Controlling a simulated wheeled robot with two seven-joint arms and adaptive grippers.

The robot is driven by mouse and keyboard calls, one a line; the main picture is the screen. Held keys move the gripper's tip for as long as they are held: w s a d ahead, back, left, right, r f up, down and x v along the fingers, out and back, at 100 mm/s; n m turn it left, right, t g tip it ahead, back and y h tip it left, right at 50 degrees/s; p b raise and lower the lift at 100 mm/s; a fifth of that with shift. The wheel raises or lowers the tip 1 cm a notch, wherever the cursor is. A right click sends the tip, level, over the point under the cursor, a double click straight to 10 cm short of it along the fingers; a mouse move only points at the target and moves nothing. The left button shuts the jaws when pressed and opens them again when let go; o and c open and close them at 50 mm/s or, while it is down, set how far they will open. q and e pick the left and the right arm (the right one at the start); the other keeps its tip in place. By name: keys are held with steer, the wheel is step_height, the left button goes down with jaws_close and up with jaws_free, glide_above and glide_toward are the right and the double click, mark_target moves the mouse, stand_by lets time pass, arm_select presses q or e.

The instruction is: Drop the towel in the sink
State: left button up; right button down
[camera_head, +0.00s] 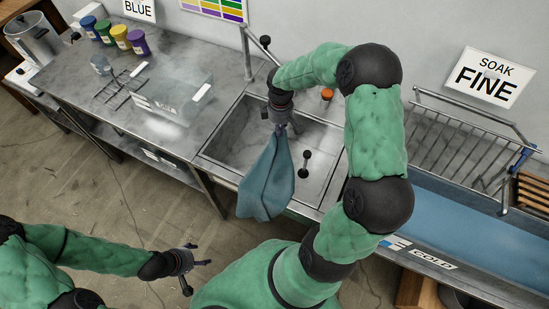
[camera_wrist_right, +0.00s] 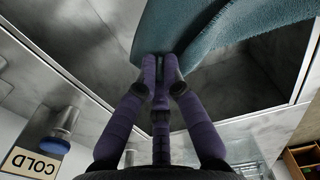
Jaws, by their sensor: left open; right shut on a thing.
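A blue-grey towel (camera_head: 267,180) hangs from my right gripper (camera_head: 280,127), pinched near its top. The towel hangs over the front part of the sink (camera_head: 318,135), and its lower end reaches past the sink's front edge in the head view. In the right wrist view the towel (camera_wrist_right: 220,32) is held between the fingertips of my right gripper (camera_wrist_right: 160,68), with part of the sink behind it. My left gripper (camera_head: 195,266) is open and empty, low at the left, away from the counter. The towel hides part of the sink's left side.
A dark dumbbell-shaped object (camera_head: 305,164) shows at the sink. A clear box (camera_head: 175,95) and colored cups (camera_head: 121,36) stand on the counter to the left. A metal rack (camera_head: 455,145) and a blue-lined trough (camera_head: 450,215) are to the right.

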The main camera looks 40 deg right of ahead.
step_height(320, 180, down, 6)
steer(key=b, duration=0.4)
steer(key=shift+r, duration=0.1)
steer(key=c, duration=1.3)
jaws_free()
steer(key=o, duration=1.2)
